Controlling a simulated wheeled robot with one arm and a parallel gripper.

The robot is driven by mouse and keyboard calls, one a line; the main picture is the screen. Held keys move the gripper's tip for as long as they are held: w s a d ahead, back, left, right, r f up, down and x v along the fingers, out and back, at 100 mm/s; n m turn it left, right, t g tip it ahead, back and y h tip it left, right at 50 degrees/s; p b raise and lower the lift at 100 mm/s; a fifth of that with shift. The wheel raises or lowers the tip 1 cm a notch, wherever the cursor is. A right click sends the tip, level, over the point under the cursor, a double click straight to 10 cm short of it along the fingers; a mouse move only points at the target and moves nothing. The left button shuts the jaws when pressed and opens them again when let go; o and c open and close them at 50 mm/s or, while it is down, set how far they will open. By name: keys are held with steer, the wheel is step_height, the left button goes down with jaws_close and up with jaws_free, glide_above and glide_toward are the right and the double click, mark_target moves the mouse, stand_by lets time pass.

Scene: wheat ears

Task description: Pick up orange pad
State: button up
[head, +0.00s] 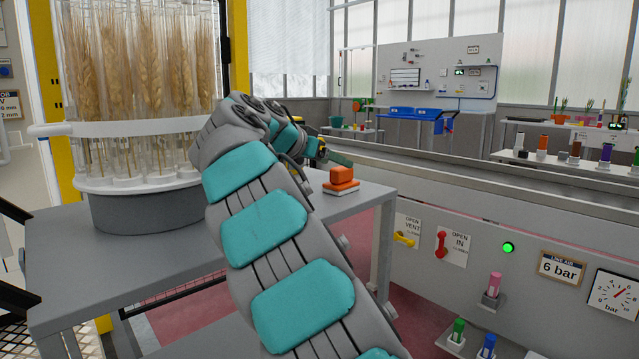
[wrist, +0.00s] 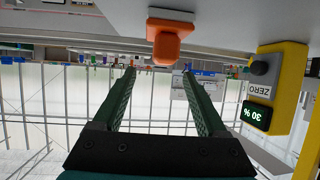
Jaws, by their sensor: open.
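The orange pad (head: 341,174) sits on a flat orange-and-white base (head: 341,187) near the right end of the grey table in the head view. In the wrist view, which is upside down, the orange pad (wrist: 165,46) shows at the top centre, just beyond the fingertips. The pad appears apart from the fingers.
A round stand of wheat ears in clear tubes (head: 145,110) stands on the grey table (head: 70,262) at left. A yellow device reading 30 % with a ZERO label (wrist: 277,88) is close by at right in the wrist view. A panel with valves (head: 500,240) lies beyond the table.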

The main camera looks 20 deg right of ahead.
mark_target(349, 173)
steer(key=shift+w+f+m+g, duration=0.15)
steer(key=shift+f+m, duration=0.05)
steer(key=shift+f, duration=0.25)
steer(key=shift+w+f+m+g, duration=0.1)
steer(key=shift+f+m+g, duration=0.1)
steer(key=shift+f, duration=0.2)
steer(key=shift+w+d+f+h, duration=0.1)
steer(key=shift+d+f+h, duration=0.1)
steer(key=shift+h, duration=0.2)
steer(key=shift+p+x, duration=0.5)
steer(key=shift+x, duration=3.05)
steer(key=shift+w+r, duration=0.1)
steer(key=shift+w, duration=0.05)
steer(key=shift+a, duration=0.1)
steer(key=shift+c, duration=0.3)
jaws_close()
